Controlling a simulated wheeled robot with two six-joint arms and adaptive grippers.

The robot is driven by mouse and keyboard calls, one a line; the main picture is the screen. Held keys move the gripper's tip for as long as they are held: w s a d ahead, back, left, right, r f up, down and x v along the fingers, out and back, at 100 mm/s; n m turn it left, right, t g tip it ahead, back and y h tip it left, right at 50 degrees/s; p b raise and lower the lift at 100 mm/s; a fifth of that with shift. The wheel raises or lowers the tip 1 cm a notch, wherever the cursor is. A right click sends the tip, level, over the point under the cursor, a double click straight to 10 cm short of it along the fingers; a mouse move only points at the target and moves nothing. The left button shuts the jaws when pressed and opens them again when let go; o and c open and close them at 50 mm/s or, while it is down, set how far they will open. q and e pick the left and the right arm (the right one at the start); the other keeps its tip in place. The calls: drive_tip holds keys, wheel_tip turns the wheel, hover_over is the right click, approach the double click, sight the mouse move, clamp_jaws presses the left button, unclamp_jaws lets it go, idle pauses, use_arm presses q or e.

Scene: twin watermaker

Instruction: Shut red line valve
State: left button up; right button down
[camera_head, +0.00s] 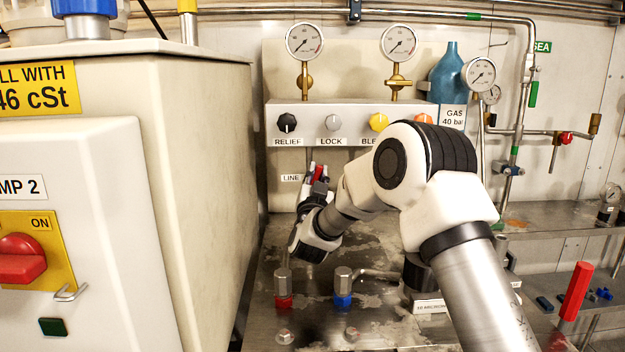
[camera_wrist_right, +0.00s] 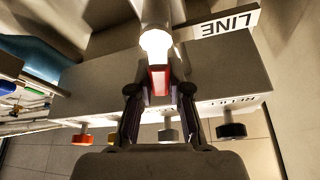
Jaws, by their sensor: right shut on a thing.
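The red line valve handle (camera_head: 318,173) is small and partly hidden by my right gripper, close to the LINE label (camera_head: 290,178) under the panel. My right gripper (camera_head: 317,180) reaches it from below, with its arm coming in from the right. In the right wrist view the red handle (camera_wrist_right: 158,82) sits between the two dark fingers, which are shut on it. A bright metal body (camera_wrist_right: 156,42) is just beyond it. How far the handle is turned cannot be told. My left gripper is not in view.
The panel (camera_head: 350,112) above carries RELIEF (camera_head: 287,122), LOCK (camera_head: 333,122) and yellow (camera_head: 378,122) knobs. Red-collared (camera_head: 284,300) and blue-collared (camera_head: 343,299) fittings stand on the metal bench below. A large cabinet (camera_head: 200,150) bounds the left.

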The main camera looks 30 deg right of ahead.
drive_tip(key=s+d+f+m+g+b, duration=0.2)
drive_tip(key=f+m+g+b, duration=0.3)
drive_tip(key=m, duration=1.2)
drive_tip(key=shift+d+f+g+h+b, duration=0.2)
drive_tip(key=shift+d+g+h+b, duration=0.2)
drive_tip(key=shift+d+g+b, duration=0.3)
drive_tip(key=c, duration=1.1)
unclamp_jaws()
drive_tip(key=v, duration=1.2)
